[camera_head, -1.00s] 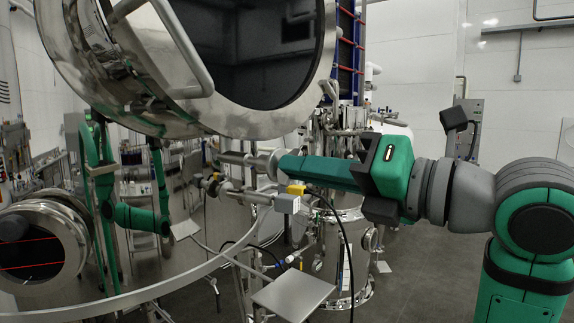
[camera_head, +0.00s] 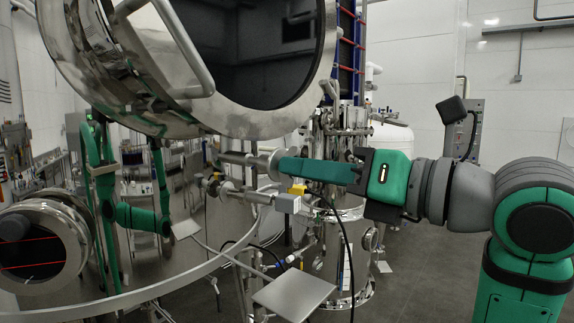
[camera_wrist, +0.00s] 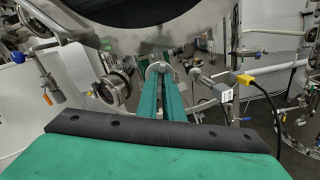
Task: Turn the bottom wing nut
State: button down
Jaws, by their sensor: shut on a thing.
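My gripper (camera_head: 282,166) reaches in from the right, its long green fingers pointing left beneath the big round steel door with dark glass (camera_head: 265,50). The fingertips are shut on the bottom wing nut (camera_head: 268,163), a bright metal piece at the end of a short horizontal rod (camera_head: 238,158). The fingertips hide part of it, so its wings cannot be made out. In the wrist view, the two green fingers (camera_wrist: 160,82) run side by side up to the round metal end of the nut (camera_wrist: 157,68), just under the door's lower rim.
Just below the fingers sits a valve with a grey box (camera_head: 287,203) and yellow connector (camera_head: 297,189); a black cable hangs from it. A flat metal plate (camera_head: 293,293) is lower down. A curved steel rail (camera_head: 190,273) crosses in front. Floor at right is open.

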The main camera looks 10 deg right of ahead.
jog(key=shift+f+n, duration=0.1)
jog(key=shift+n, duration=1.1)
jog(key=shift+n, duration=1.1)
jog(key=c, duration=1.8)
grip_release()
